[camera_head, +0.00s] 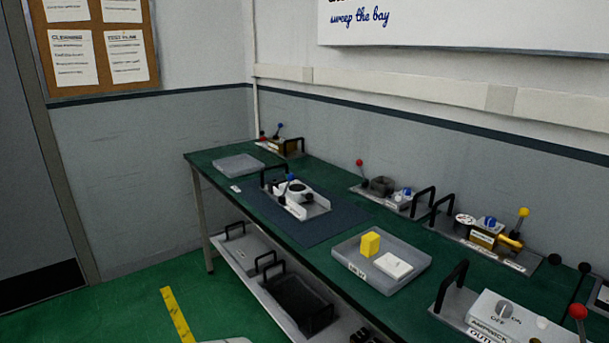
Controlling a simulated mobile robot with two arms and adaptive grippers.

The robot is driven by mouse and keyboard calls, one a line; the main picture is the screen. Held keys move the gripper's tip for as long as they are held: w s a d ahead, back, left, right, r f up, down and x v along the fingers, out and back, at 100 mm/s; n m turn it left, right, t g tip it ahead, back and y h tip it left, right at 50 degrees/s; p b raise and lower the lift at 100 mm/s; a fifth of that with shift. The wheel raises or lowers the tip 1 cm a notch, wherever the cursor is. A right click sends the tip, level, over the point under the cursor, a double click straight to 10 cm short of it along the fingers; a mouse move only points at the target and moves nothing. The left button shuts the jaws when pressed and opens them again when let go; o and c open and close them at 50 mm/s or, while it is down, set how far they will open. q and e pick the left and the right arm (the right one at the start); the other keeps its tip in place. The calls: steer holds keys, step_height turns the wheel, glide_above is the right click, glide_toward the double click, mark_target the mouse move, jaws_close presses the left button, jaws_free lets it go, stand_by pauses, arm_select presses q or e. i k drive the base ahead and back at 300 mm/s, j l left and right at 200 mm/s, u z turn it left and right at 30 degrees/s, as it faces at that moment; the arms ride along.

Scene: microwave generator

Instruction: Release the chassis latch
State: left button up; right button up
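A small metal unit (303,205) with a round pale part, a blue-knobbed lever (290,177) and a black handle (273,172) sits on a dark blue mat (322,228) on the green bench (350,257). It may be the chassis; I cannot make out a latch or its state at this size. Neither of my grippers is in view, and nothing in view is held.
A grey tray (344,259) holds a yellow block (370,244) and a white slab (393,265). An empty-looking grey tray (238,167) lies farther back. Several fixtures with levers line the wall side. A switch box (507,316) stands front right.

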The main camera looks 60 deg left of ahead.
mark_target(291, 176)
steer(key=u, duration=2.15)
